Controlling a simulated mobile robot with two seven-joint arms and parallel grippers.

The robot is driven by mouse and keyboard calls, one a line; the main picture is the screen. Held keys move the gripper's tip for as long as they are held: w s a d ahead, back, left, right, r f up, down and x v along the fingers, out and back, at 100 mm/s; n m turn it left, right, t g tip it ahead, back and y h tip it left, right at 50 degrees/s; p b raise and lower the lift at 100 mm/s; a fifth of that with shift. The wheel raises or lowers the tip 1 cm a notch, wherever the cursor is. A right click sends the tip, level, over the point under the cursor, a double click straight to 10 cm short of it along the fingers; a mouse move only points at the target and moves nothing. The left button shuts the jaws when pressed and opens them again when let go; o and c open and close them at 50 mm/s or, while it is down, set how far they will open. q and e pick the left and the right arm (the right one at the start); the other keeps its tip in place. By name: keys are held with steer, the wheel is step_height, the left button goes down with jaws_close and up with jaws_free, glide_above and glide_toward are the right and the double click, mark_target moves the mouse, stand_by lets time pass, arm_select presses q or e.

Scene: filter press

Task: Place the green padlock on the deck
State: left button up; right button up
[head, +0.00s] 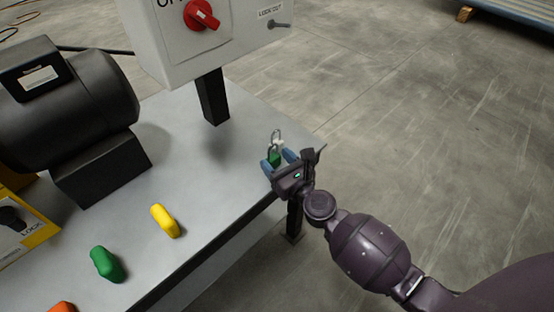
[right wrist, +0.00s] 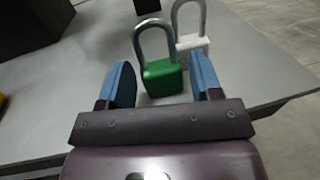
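The green padlock (head: 273,159) is upright with its shackle up, near the right edge of the grey deck (head: 190,150). In the right wrist view, the green padlock (right wrist: 163,80) is between the two blue fingers, with a gap showing on each side. My right gripper (head: 278,162) is open around it, the fingers apart. Whether the padlock's base touches the deck (right wrist: 50,105) is hard to tell. My left gripper is not in view.
A white padlock (right wrist: 192,46) stands just behind the green one. A grey box with a red switch (head: 202,15) rises on a black post (head: 212,98). A black motor (head: 70,105) stands at left. Yellow (head: 165,220) and green (head: 106,264) pieces lie near the front edge.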

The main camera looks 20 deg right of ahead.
steer(key=shift+o, duration=1)
steer(key=shift+r, duration=0.1)
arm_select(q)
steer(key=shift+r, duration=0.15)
arm_select(e)
steer(key=shift+r, duration=0.3)
arm_select(q)
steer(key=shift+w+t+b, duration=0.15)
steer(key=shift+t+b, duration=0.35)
steer(key=shift+b, duration=0.6)
arm_select(e)
steer(key=s+d, duration=0.2)
steer(key=s, duration=1)
steer(key=shift+f, duration=0.15)
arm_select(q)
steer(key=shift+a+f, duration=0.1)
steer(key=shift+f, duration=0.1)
